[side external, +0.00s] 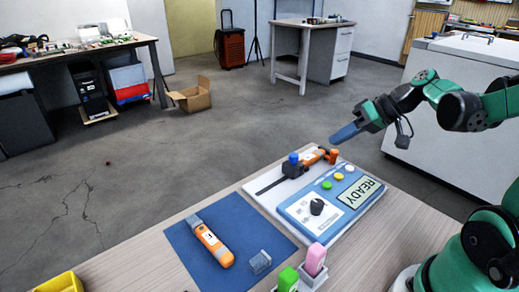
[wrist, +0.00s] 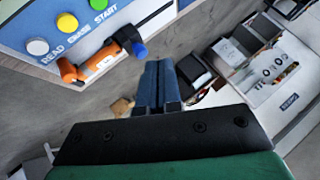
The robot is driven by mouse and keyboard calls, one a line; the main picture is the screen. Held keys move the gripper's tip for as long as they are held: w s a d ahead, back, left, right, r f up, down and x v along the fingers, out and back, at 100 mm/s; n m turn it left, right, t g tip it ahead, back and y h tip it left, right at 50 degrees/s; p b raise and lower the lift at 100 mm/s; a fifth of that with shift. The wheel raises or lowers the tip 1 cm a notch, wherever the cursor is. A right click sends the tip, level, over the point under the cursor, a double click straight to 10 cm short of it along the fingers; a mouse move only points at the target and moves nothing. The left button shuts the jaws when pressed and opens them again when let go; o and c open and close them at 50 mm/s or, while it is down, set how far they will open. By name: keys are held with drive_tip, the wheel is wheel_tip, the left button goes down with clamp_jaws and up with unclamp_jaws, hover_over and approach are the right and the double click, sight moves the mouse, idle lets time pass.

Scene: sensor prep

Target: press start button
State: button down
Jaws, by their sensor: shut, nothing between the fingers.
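The start button (side external: 327,185) is a round green button on the blue control panel (side external: 292,213), at the near-left end of a row with a yellow and a white button. In the wrist view, the green button (wrist: 98,4) is cut by the top edge, near the word START. My gripper (side external: 334,139) has blue fingers closed together with nothing between them. It hangs in the air beyond the panel's far edge, apart from the buttons.
A black dial (side external: 317,207) and a READY display (side external: 361,192) are on the panel. An orange device (side external: 213,246) lies on a blue mat (side external: 186,246).

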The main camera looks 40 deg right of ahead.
sight(331, 185)
drive_tip(key=shift+f, duration=0.15)
drive_tip(key=shift+f, duration=4.3)
drive_tip(key=shift+r, duration=0.1)
drive_tip(key=shift+r, duration=2.45)
